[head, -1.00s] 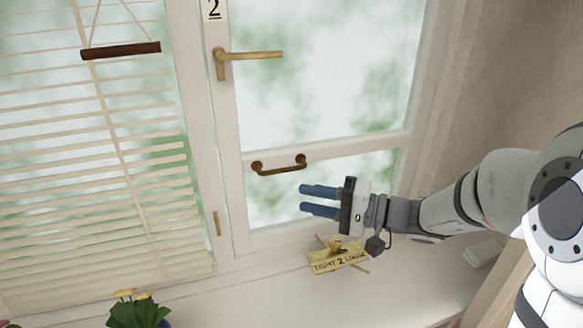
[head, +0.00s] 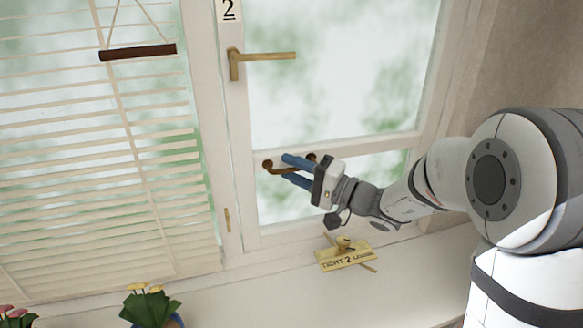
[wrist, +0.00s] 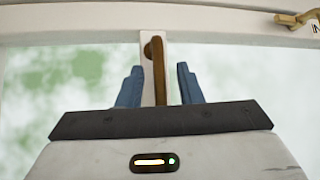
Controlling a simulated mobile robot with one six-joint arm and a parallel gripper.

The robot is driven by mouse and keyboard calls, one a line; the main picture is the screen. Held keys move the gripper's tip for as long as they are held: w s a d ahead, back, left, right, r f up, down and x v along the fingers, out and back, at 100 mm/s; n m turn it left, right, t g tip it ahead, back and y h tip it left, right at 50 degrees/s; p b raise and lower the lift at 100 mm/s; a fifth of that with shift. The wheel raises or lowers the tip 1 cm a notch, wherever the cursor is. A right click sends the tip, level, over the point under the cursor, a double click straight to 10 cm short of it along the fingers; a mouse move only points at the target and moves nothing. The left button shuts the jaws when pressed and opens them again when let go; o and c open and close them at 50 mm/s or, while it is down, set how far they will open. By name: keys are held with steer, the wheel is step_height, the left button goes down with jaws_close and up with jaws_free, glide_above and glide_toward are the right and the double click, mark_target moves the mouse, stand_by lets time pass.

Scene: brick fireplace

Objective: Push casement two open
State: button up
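Casement two (head: 340,143) is a pale-framed window under a "2" label (head: 229,9); it looks closed in its frame. Its brass lever handle (head: 262,56) points sideways to the right, and part of it shows at the upper right of the wrist view (wrist: 296,19). A bronze pull handle (head: 268,165) sits on the lower rail. My gripper (head: 287,168) is at this pull handle and hides part of it. In the wrist view the bar (wrist: 158,72) stands between my two blue fingers (wrist: 160,85), with a gap on each side, so the gripper is open.
A brass stay plate (head: 346,257) marked "TIGHT 2 LOOSE" with a knob lies on the sill below my arm. Flowers in a pot (head: 150,305) stand at the sill's lower left. A blind (head: 100,170) with a dark wooden bar (head: 138,52) covers the left window.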

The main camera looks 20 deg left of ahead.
steer(key=shift+c, duration=0.3)
jaws_close()
